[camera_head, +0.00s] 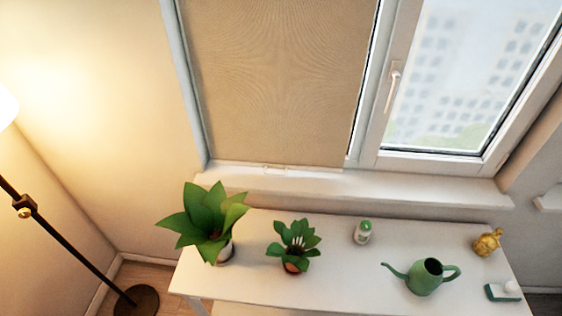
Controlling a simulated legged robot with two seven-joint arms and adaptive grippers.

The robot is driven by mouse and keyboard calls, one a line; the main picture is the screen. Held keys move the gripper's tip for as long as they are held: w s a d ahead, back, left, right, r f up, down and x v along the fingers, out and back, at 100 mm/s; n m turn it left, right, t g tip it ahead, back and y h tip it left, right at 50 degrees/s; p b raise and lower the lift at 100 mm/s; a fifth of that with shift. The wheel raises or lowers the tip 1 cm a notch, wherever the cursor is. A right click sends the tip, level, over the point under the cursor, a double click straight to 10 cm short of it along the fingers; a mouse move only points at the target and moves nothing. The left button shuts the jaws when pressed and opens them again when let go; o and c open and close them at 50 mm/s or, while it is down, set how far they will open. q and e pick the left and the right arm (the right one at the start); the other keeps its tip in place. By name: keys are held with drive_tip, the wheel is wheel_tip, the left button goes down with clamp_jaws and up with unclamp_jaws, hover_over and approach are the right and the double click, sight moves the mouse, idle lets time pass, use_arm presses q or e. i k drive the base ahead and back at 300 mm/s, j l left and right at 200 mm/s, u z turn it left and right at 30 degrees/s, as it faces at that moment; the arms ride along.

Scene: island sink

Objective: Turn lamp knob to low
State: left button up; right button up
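A floor lamp stands at the left, with a dark slanted pole (70,243) and a round dark base (136,300) on the floor. Its lit white shade (6,108) is cut off by the left edge. A small brass-coloured knob (25,213) sits on a dark fitting (24,202) on the pole, below the shade. The knob's exact setting cannot be read. Neither of my grippers shows in the head view.
Bare floor lies between lamp and table.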

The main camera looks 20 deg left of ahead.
sight(25, 213)
drive_tip(key=u, duration=2.6)
